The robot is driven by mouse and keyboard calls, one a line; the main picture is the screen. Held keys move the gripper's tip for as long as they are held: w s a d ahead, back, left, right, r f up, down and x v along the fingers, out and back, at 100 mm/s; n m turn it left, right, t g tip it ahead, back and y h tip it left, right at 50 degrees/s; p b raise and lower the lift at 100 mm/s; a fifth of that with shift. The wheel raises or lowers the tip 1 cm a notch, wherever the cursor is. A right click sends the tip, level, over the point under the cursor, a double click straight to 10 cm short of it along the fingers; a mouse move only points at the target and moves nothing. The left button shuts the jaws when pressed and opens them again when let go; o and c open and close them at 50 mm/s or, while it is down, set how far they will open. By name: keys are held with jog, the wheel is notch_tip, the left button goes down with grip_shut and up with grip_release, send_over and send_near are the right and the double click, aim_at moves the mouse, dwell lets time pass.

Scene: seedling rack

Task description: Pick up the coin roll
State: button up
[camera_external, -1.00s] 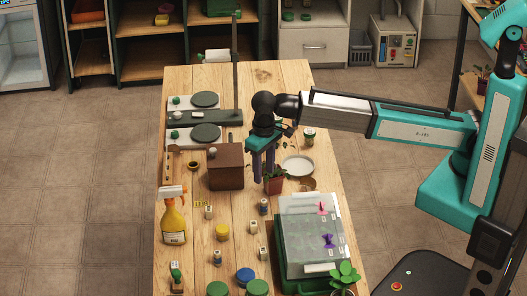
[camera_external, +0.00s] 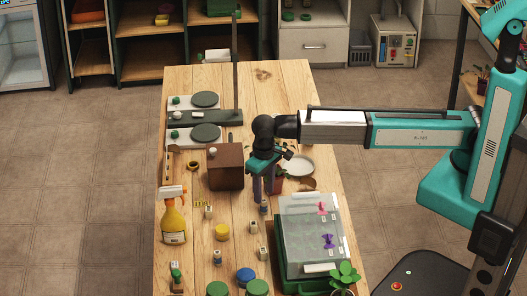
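My gripper (camera_external: 264,195) points straight down over the wooden table, its two dark fingers apart. A small dark cylinder with a pale band (camera_external: 264,208) stands just below and between the fingertips. It may be the coin roll, but it is too small to identify for sure. I cannot tell whether the fingers touch it. Similar small pieces stand nearby: a pale one (camera_external: 208,212), another pale one (camera_external: 254,226), one at the front (camera_external: 217,257) and one to its right (camera_external: 262,254).
A brown box (camera_external: 225,168) stands close to the left of my gripper. A potted plant is mostly hidden behind the fingers. A clear-lidded green case (camera_external: 310,240) is at the right front. A yellow spray bottle (camera_external: 173,220) stands left. A yellow lid (camera_external: 222,232) lies between.

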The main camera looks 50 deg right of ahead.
aim_at(264, 201)
jog(key=shift+f, duration=0.2)
dwell(0.3)
jog(key=shift+w+f+p, duration=0.1)
jog(key=shift+f+p, duration=1.05)
jog(key=shift+f, duration=1.4)
grip_shut()
jog(key=shift+r, duration=0.15)
jog(key=shift+r+b, duration=1.45)
jog(key=shift+r, duration=3.45)
